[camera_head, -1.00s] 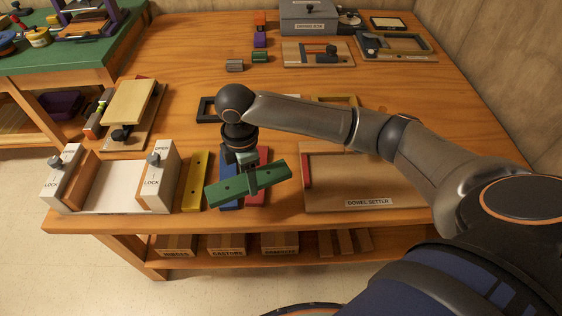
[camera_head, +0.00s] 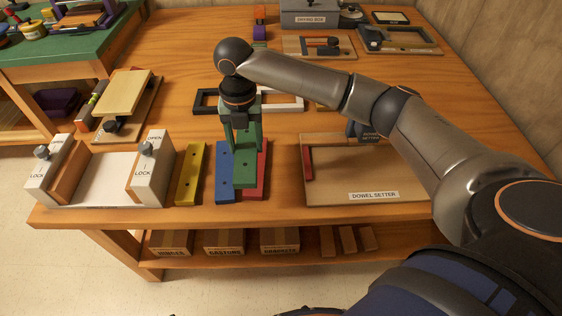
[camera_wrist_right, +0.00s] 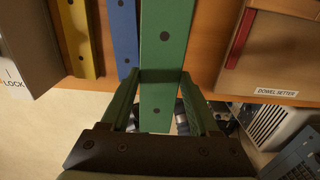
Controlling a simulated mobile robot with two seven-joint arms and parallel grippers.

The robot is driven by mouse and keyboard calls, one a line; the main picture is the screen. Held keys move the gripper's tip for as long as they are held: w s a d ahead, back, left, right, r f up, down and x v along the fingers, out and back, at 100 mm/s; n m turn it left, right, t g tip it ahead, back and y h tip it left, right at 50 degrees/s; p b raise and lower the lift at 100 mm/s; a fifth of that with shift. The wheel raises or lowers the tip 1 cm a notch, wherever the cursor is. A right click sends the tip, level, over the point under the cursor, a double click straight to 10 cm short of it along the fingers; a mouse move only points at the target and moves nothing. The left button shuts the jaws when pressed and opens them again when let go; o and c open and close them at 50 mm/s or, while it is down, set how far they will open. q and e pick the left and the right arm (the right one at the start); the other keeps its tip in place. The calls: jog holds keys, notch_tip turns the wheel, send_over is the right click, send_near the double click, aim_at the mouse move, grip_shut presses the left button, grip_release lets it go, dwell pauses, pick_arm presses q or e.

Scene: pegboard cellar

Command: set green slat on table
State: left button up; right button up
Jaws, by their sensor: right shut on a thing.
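The green slat (camera_head: 245,172) has dark holes and is held in my right gripper (camera_head: 244,136). The right wrist view also shows the slat (camera_wrist_right: 164,40), with the right gripper's fingers (camera_wrist_right: 161,80) closed on its two long edges. The slat points lengthwise from the front of the table (camera_head: 285,213) toward the back. In the head view it overlaps the gap between the blue slat (camera_head: 224,180) and the red slat (camera_head: 262,178). I cannot tell whether its underside touches anything. My left gripper is not in view.
A yellow slat (camera_head: 190,172) lies left of the blue one. Left of it stands a white fixture (camera_head: 98,180) with lock blocks. The dowel setter board (camera_head: 350,185) is to the right. Black and white frames (camera_head: 282,102) lie behind. A bare strip runs along the front edge.

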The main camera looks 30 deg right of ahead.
jog(key=b, duration=0.1)
send_near(281, 169)
jog(key=shift+w+a+f, duration=0.1)
jog(key=shift+a+f, duration=0.1)
jog(key=shift+a, duration=0.4)
jog(key=shift+w+a+f, duration=0.1)
jog(key=shift+a+f, duration=0.05)
jog(key=shift+a, duration=0.4)
jog(key=shift+d+f, duration=0.4)
jog(key=shift+f, duration=0.05)
jog(key=f, duration=0.1)
jog(key=d+f, duration=0.1)
jog(key=f, duration=0.1)
jog(key=f+b, duration=0.1)
jog(key=shift+s+d+f, duration=0.2)
jog(key=shift+d, duration=0.05)
jog(key=shift+f, duration=0.2)
jog(key=shift+f, duration=0.1)
jog(key=o, duration=1.1)
jog(key=shift+o, duration=0.2)
notch_tip(281, 169, up, 12)
jog(key=p, duration=0.2)
